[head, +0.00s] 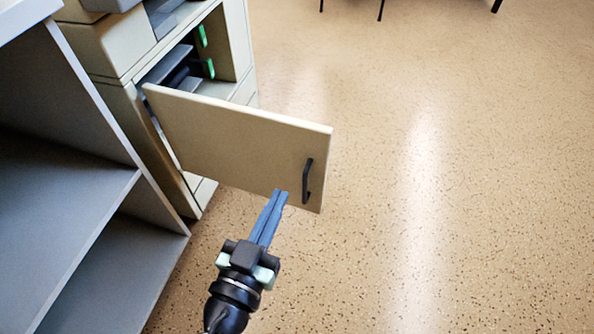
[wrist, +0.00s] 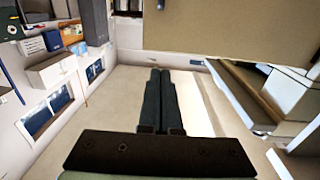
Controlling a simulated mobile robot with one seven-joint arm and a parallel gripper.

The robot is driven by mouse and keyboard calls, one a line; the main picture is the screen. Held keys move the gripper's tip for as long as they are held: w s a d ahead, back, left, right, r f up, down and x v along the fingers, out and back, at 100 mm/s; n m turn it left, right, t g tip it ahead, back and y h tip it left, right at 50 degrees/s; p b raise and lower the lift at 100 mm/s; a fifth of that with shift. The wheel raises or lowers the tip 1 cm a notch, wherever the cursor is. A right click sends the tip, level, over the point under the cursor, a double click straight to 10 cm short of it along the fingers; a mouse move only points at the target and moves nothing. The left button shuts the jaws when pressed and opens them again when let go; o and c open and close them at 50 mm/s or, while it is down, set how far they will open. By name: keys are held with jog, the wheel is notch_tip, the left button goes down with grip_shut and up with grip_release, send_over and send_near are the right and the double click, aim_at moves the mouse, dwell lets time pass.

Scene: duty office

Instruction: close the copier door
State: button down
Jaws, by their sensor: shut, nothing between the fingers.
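The copier (head: 110,48) stands at the upper left in the head view. Its beige door (head: 235,140) is swung wide open and sticks out to the right, with a black handle (head: 307,181) near its free edge. My gripper (head: 281,194) is shut and empty, with its blue-grey fingers at the lower edge of the door, left of the handle. I cannot tell whether they touch it. In the wrist view the door (wrist: 230,28) fills the upper right, and the shut fingers of my gripper (wrist: 160,75) point toward the space below its edge.
A grey open shelf unit (head: 75,240) stands close on the left in the head view. Green levers (head: 208,67) show inside the copier's opening. The speckled floor (head: 450,190) to the right is clear. Dark furniture legs (head: 381,10) show at the top edge.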

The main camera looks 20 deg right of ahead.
aim_at(309, 133)
jog(key=x, duration=1.3)
jog(key=shift+w+d+r+b, duration=0.1)
jog(key=shift+w+d+b, duration=0.15)
jog(key=shift+b, duration=0.15)
